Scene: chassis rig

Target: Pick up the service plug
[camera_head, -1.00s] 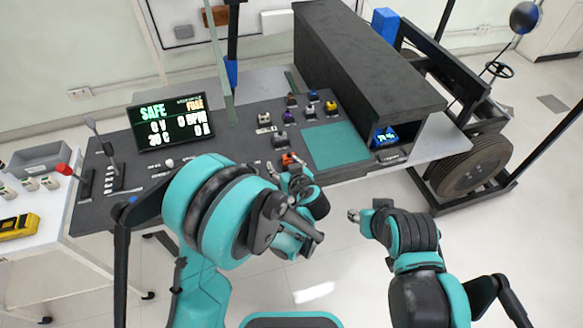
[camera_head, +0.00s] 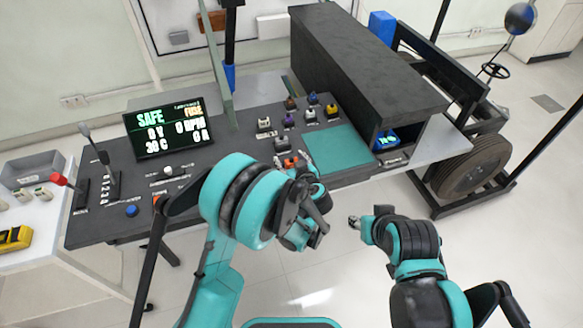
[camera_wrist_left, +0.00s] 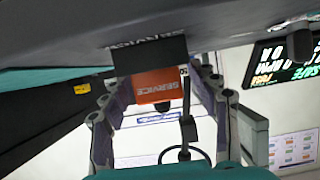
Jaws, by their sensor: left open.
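The service plug (camera_wrist_left: 157,87) is an orange block labelled SERVICE, set against a dark labelled plate on the panel. In the head view a small orange part of the plug (camera_head: 290,161) shows at the panel's front edge, just beyond my left gripper (camera_head: 303,168). In the left wrist view my left gripper (camera_wrist_left: 160,100) is open, its fingers on either side of the plug. I cannot tell whether they touch it. My right gripper (camera_head: 355,222) hangs in front of the bench, away from the plug; its jaw state is unclear.
Several coloured plugs (camera_head: 311,113) stand on the panel behind, beside a bare teal mat (camera_head: 337,147). A screen (camera_head: 167,128) reading SAFE and levers (camera_head: 97,147) are to the left. A large black housing (camera_head: 370,70) rises at the back right.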

